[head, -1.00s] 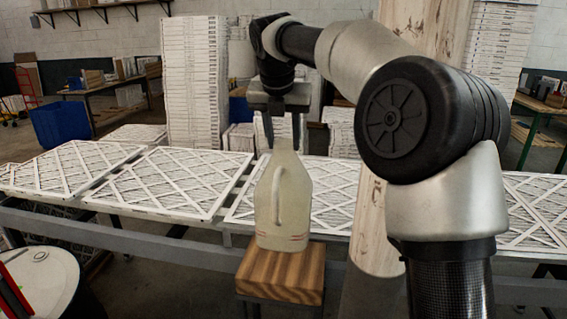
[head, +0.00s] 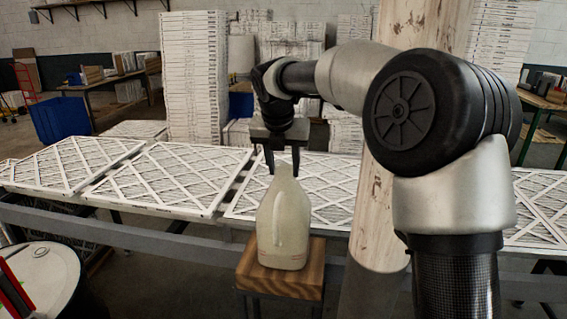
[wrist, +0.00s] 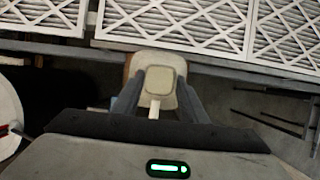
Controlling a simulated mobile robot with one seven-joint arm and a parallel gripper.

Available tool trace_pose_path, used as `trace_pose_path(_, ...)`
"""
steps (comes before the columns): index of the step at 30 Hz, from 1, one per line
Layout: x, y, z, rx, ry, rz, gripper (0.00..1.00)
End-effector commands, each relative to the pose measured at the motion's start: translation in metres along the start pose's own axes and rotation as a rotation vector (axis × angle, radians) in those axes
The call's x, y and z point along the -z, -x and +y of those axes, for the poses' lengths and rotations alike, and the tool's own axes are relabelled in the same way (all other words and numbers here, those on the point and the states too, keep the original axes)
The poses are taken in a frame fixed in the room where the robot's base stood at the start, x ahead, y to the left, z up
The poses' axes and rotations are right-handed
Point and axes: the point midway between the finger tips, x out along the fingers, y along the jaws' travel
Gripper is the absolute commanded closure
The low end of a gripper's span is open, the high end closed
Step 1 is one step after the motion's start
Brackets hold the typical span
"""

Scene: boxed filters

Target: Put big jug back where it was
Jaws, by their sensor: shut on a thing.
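A big pale, cream-coloured jug (head: 283,228) hangs upright from my gripper (head: 283,164) over the small wooden-topped stool (head: 250,278). My gripper points down and its two fingers are shut on the jug's neck. The jug's base appears at or very near the stool's top; I cannot tell whether it touches. In the wrist view the jug (wrist: 158,58) is seen from above between my gripper's fingers (wrist: 158,95). It hides most of the stool there.
A long rack with white pleated filters (head: 165,180) runs behind the stool, with a grey rail (head: 130,232) in front. A drum with a white top (head: 45,275) stands at the lower left. A wooden post (head: 375,215) stands to the right.

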Motion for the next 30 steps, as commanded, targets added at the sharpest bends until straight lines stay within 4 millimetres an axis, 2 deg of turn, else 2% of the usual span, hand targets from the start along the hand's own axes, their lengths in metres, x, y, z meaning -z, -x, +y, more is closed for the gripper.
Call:
trace_pose_path(3, -0.002, 0.002, 0.001, -0.002, 0.0, -0.007, 1.0)
trace_pose_path(4, 0.001, -0.002, 0.0, 0.0, 0.0, 0.001, 0.59)
trace_pose_path(7, 0.001, -0.001, 0.0, 0.0, 0.0, 0.0, 0.43)
trace_pose_path(15, 0.001, -0.001, 0.0, 0.0, 0.0, 0.0, 0.42)
trace_pose_path(19, -0.001, 0.006, 0.001, -0.001, 0.0, -0.002, 0.42)
trace_pose_path(23, -0.001, 0.026, 0.001, -0.003, -0.001, -0.004, 0.42)
trace_pose_path(30, -0.001, 0.079, 0.001, -0.002, 0.0, -0.003, 0.42)
